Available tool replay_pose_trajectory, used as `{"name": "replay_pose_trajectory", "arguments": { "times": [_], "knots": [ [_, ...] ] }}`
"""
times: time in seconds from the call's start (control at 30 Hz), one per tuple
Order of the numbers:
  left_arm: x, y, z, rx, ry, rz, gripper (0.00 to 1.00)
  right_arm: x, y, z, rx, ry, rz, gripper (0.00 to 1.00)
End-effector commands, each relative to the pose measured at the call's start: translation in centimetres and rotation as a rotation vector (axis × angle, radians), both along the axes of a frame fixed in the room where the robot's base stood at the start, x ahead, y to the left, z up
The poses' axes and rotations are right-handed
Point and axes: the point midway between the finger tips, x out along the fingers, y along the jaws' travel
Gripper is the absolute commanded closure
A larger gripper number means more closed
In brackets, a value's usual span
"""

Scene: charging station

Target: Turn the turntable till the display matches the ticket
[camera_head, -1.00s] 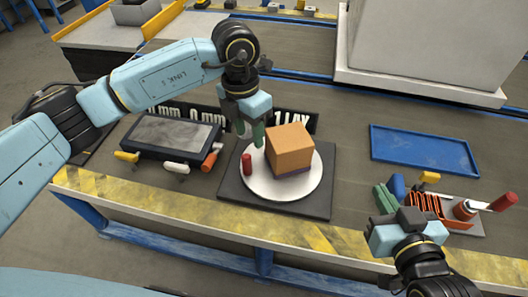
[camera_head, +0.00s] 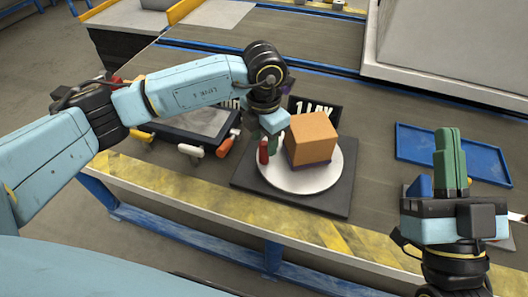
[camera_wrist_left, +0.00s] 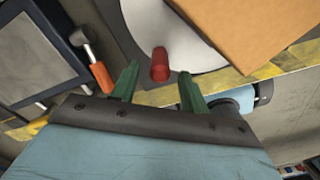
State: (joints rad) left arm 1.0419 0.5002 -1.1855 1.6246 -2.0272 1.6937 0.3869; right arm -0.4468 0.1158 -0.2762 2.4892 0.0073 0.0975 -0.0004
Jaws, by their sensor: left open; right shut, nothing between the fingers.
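The white round turntable (camera_head: 330,178) sits on a dark square base (camera_head: 340,201) near the table's front edge. A red upright peg (camera_head: 264,152) stands near the disc's left rim. My left gripper (camera_head: 277,142) is low beside the peg. In the left wrist view its green fingers (camera_wrist_left: 158,85) are open, with the red peg (camera_wrist_left: 160,64) between and just ahead of them. My right gripper (camera_head: 450,150) is shut and empty, pointing up at the right. A dark display (camera_head: 318,112) behind the box is partly covered; the ticket is not identifiable.
A dark-framed grey panel (camera_head: 200,118) lies left of the turntable, with orange- and white-handled tools (camera_head: 228,145) at its edge. An empty blue tray (camera_head: 465,155) lies at right. A large pale block (camera_head: 440,50) stands behind.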

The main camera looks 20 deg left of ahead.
Motion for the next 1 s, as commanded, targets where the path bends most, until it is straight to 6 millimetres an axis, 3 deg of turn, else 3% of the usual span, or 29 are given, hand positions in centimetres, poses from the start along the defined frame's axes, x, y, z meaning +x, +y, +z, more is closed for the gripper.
{"name": "replay_pose_trajectory", "arguments": {
  "times": [0.1, 0.3, 0.7, 1.0],
  "knots": [
    [-0.1, 0.0, -2.2, 0.002, 0.002, 0.0, 0.55, -0.6, -0.2, 0.3, 0.026, -0.091, -0.001, 1.0],
    [0.0, 0.0, -3.8, 0.0, 0.001, -0.001, 0.55, -1.5, -0.4, 1.1, 0.057, -0.192, -0.002, 1.0],
    [0.0, 0.0, -4.1, 0.001, 0.001, -0.001, 0.56, -1.8, -0.5, 1.4, 0.065, -0.222, -0.002, 1.0],
    [0.0, 0.0, -4.1, 0.001, 0.001, 0.0, 0.96, -1.8, -0.5, 1.4, 0.065, -0.221, -0.003, 1.0]
  ]
}}
